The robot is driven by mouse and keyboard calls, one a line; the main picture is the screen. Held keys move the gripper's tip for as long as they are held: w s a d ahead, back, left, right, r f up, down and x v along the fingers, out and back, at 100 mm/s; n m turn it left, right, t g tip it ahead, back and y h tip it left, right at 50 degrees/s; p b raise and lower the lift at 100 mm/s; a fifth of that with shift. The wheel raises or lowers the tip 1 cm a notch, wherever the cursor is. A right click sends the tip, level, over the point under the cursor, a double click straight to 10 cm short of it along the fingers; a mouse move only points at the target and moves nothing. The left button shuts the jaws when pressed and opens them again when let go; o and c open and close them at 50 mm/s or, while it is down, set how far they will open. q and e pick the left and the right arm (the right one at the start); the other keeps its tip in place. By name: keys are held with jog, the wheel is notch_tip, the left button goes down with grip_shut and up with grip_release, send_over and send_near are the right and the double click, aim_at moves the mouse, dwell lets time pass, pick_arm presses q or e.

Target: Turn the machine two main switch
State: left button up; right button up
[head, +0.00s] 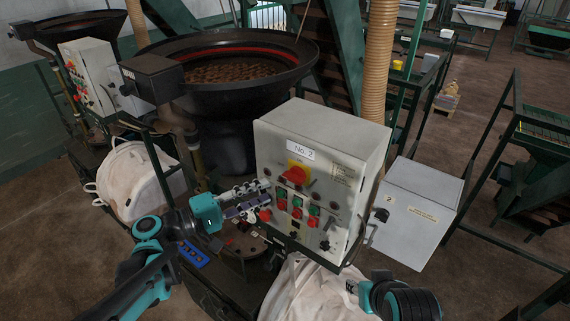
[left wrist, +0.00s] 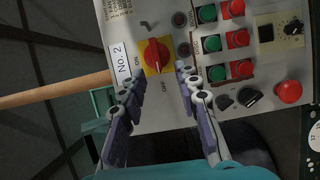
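The machine two main switch is a red rotary knob (head: 294,175) on a yellow plate, below the "No. 2" label on the grey control box (head: 320,135). In the left wrist view the red knob (left wrist: 157,54) shows beyond the fingertips, with ON and OFF marks beside it. I cannot tell its exact setting. My left gripper (head: 247,200) is in front of the box face, left of and below the knob. Its fingers (left wrist: 160,82) are spread apart with nothing between them. My right gripper (head: 356,289) is low in the head view, partly cut off; its finger opening is unclear.
Green and red buttons (head: 297,207) and black knobs sit below the switch. A second grey box (head: 412,213) marked 2 stands to the right. A black bowl feeder (head: 225,70) is behind. White bulk bags (head: 135,180) hang left and below. A similar control box (head: 92,75) stands far left.

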aim_at(290, 180)
pick_arm(q)
jog(key=x, duration=0.4)
jog(key=p+x, duration=0.1)
jog(key=x, duration=0.1)
jog(key=shift+w+d+r, duration=0.2)
jog(key=shift+d+r, duration=0.1)
jog(key=shift+d, duration=0.4)
jog(key=shift+w, duration=0.1)
grip_shut()
